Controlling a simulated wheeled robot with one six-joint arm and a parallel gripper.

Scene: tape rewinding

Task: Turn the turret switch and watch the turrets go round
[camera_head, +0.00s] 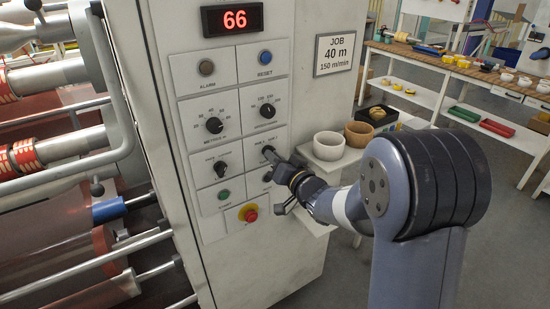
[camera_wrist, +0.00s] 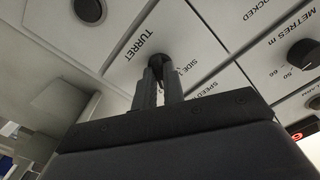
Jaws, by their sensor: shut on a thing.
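The turret switch (camera_wrist: 157,62) is a small black knob on the light panel, beside the printed word TURRET. In the wrist view my gripper (camera_wrist: 158,80) has its two dark fingers closed around the knob. In the head view my gripper (camera_head: 272,156) reaches the right-hand knob of the third row, and the arm comes in from the lower right. The fingers and wrist hide most of the knob there. At the left, the winding machine shows metal bars and red-and-white cores (camera_head: 25,154); whether these belong to the turrets I cannot tell.
The control cabinet (camera_head: 305,100) carries a red display (camera_head: 233,19) reading 66, other black knobs (camera_head: 214,125), and a red stop button (camera_head: 250,215). A small shelf with two bowls (camera_head: 328,145) is close right of my wrist. A bench (camera_head: 450,68) stands behind.

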